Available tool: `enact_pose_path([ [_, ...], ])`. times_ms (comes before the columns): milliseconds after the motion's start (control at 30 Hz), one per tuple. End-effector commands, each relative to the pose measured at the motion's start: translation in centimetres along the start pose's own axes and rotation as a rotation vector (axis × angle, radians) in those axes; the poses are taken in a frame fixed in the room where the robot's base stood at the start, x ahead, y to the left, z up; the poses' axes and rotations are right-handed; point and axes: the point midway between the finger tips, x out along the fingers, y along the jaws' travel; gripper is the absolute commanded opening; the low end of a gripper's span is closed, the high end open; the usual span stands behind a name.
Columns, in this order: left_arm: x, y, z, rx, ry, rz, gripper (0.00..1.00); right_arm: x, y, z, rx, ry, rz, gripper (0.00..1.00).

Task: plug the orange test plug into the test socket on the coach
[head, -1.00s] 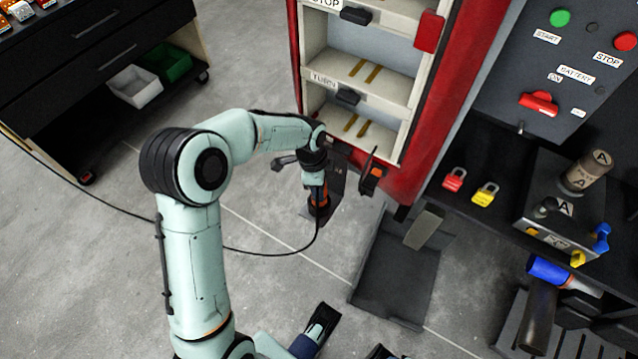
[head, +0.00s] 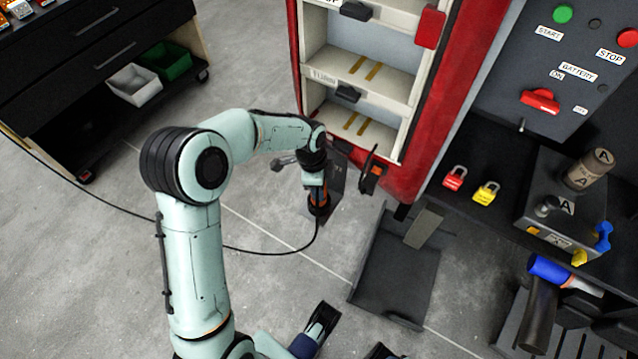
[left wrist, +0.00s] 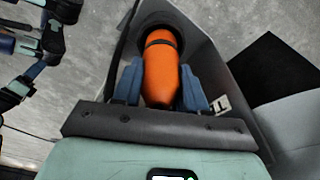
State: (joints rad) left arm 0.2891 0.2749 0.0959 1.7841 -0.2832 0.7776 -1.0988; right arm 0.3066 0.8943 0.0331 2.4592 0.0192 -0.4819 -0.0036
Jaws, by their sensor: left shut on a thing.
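The orange test plug (head: 319,198) is in my left gripper (head: 315,190), low beside the red coach end. In the left wrist view the orange plug (left wrist: 164,72) lies between the two blue-grey fingers of the left gripper (left wrist: 161,82). Its far end meets a dark round opening (left wrist: 158,36) in a grey housing (left wrist: 207,65); how deep it sits I cannot tell. In the head view the arm and gripper partly hide the dark plate (head: 336,172) behind the plug. My right gripper (head: 348,338) is at the bottom edge, its fingertips apart, nothing seen between them.
A black cable (head: 255,252) runs from the plug across the floor to the left. The red coach cabinet (head: 437,120) has open shelves. A dark tray (head: 395,280) lies right of the plug. A black workbench (head: 480,160) with padlocks stands at right, a dark trolley (head: 100,60) at upper left.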

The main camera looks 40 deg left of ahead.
Motion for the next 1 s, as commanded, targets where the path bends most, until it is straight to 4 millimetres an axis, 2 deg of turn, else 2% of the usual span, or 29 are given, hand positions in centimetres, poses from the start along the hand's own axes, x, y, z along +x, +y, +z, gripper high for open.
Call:
enact_pose_path([
  [1000,1.8,0.0,0.2,0.000,0.000,0.000,0.02,1.1,0.5,-0.1,0.007,-0.001,0.006,0.43],
])
